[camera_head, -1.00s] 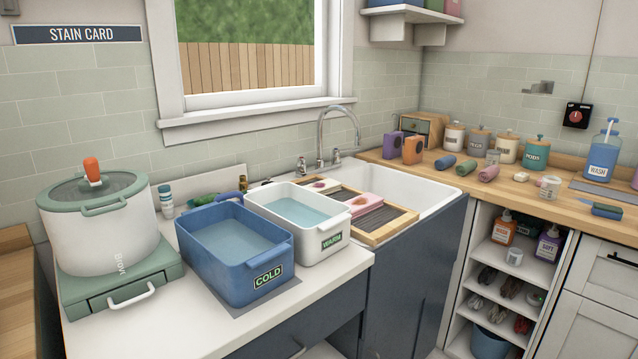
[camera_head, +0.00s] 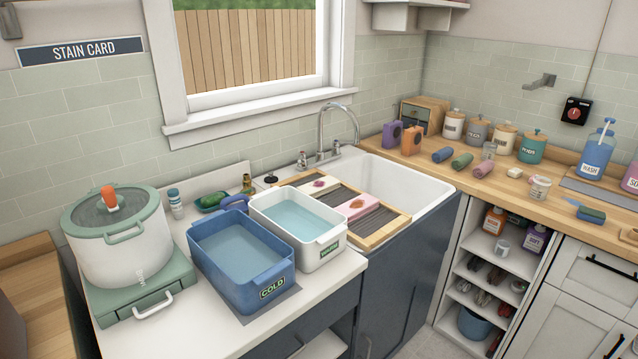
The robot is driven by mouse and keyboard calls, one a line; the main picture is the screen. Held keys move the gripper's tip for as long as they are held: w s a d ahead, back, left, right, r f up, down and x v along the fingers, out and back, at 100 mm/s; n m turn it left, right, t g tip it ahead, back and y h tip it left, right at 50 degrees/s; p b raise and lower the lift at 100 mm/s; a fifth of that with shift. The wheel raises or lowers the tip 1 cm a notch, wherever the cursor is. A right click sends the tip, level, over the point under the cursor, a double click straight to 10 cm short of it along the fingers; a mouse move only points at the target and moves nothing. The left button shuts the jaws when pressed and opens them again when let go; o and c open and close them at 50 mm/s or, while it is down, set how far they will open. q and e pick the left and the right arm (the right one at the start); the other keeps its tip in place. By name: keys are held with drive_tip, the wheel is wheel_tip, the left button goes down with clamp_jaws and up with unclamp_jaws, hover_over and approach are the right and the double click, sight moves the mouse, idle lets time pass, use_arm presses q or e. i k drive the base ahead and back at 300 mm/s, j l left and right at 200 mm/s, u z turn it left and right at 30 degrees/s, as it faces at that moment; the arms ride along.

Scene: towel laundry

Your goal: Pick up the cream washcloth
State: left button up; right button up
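A cream cloth (camera_head: 311,189) with a dark pink stain lies on the left end of the wooden slatted rack (camera_head: 372,241) over the sink. It looks like the cream washcloth, but it is small in view. A pink cloth (camera_head: 350,213) with a darker stain lies to its right on the same rack. Neither of my grippers is in view.
A blue COLD basin (camera_head: 271,283) and a white WARM basin (camera_head: 322,257), both holding water, stand on the counter left of the rack. A lidded pot (camera_head: 120,255) stands further left. A faucet (camera_head: 336,118) rises behind the rack. Bottles and jars line the right counter.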

sight(318, 187)
drive_tip(key=i+l+u, duration=0.1)
drive_tip(key=i+l, duration=0.4)
drive_tip(key=l, duration=0.25)
drive_tip(key=i+l+u, duration=0.25)
drive_tip(key=i+l, duration=0.2)
drive_tip(key=l, duration=0.3)
